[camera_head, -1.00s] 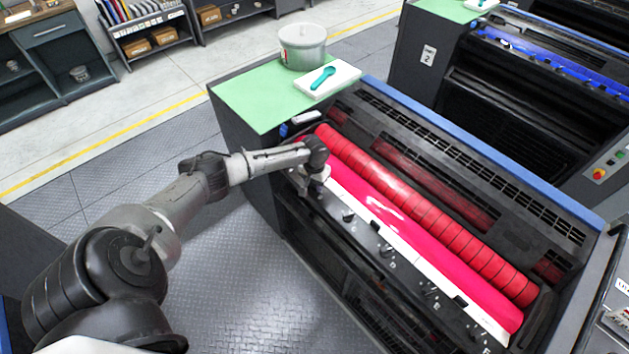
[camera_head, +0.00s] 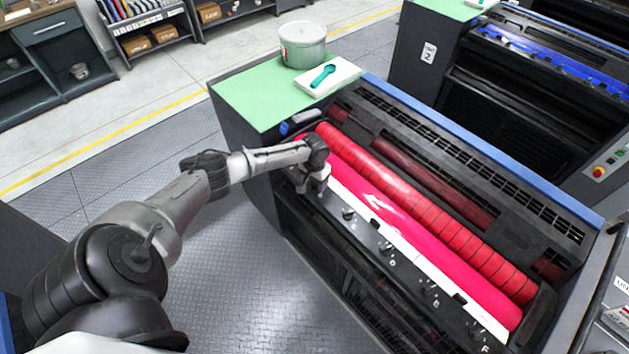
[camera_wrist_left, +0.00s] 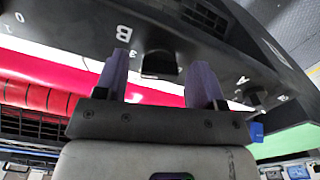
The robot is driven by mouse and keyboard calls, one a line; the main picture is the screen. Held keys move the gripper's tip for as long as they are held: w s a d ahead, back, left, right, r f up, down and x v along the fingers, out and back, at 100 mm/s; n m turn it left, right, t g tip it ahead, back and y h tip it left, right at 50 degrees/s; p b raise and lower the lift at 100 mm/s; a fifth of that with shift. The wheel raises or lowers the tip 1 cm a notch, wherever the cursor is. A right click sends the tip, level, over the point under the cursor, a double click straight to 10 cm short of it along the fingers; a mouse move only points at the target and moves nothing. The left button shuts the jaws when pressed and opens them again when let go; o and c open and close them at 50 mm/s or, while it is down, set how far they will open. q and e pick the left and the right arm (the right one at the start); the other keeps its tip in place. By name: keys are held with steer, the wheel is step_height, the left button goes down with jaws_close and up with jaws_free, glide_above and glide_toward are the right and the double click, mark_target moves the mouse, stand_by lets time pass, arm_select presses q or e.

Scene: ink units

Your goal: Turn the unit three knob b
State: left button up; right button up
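Knob b (camera_wrist_left: 160,65) is a dark knob beside a printed B on the black panel strip in the left wrist view. My left gripper (camera_wrist_left: 162,62) is open there, with one purple finger on each side of the knob in the picture. I cannot tell whether the fingers touch it or how deep they reach. In the head view my left gripper (camera_head: 312,187) is over the upper end of the knob strip and hides knob b. My right gripper is not in view.
Knob A (camera_wrist_left: 255,95) is close to the right finger in the wrist view. More knobs, such as one (camera_head: 348,214), run down the strip beside the pink ink roller (camera_head: 400,230). A metal can (camera_head: 303,45) and a teal scoop (camera_head: 323,76) on a white pad stand on the green top (camera_head: 255,97).

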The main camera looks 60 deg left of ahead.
arm_select(q)
steer(key=shift+r, duration=0.3)
step_height(320, 180, up, 13)
steer(key=shift+r, duration=0.15)
stand_by(0.4)
stand_by(0.5)
